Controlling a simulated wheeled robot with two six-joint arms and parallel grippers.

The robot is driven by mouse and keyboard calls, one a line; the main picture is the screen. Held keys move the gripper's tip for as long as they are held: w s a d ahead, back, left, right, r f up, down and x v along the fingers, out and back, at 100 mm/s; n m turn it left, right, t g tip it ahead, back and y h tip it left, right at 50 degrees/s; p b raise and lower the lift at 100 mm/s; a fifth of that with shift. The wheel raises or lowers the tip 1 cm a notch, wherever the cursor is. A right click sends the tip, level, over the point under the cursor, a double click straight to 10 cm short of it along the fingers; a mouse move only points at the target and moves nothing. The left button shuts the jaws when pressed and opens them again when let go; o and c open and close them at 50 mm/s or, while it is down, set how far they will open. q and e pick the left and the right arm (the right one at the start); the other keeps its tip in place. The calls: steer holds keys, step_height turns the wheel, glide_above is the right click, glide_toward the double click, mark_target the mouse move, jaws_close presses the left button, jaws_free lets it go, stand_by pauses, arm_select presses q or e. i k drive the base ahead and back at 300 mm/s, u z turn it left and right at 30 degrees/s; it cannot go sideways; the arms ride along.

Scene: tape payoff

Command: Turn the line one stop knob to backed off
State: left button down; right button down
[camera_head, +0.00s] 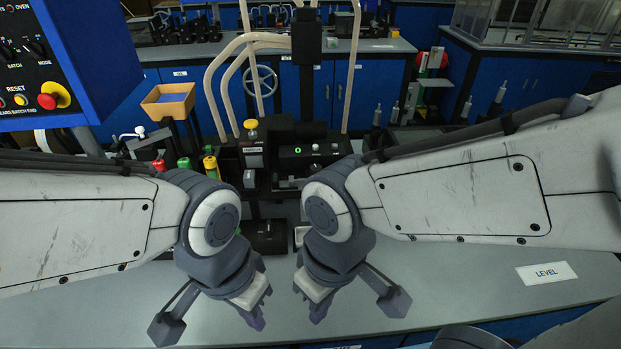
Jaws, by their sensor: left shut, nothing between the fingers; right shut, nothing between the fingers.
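A dark machine unit stands at the back middle of the bench, beyond my grippers. On it are a yellow-topped knob (250,124) above a small white label, and a small pale knob (315,148) beside a lit green ring (297,150). I cannot tell which is the line one stop knob, as the labels are too small to read. My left gripper (254,318) is shut and empty, pointing down over the front of the bench. My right gripper (318,312) is shut and empty just right of it. Both are well in front of the knobs, touching neither.
A blue control box (60,55) with a red stop button hangs at upper left. An orange tray (168,100) stands behind red, green and yellow-capped bottles (184,165). Pale curved tubes (222,80) rise behind the unit. The grey bench (450,280) is clear at right, except a LEVEL card (546,273).

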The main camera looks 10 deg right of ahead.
mark_target(314, 168)
steer(key=u, duration=2.1)
steer(key=k, duration=0.85)
steer(key=z, duration=1.9)
steer(key=i, duration=0.5)
steer(key=u, duration=0.05)
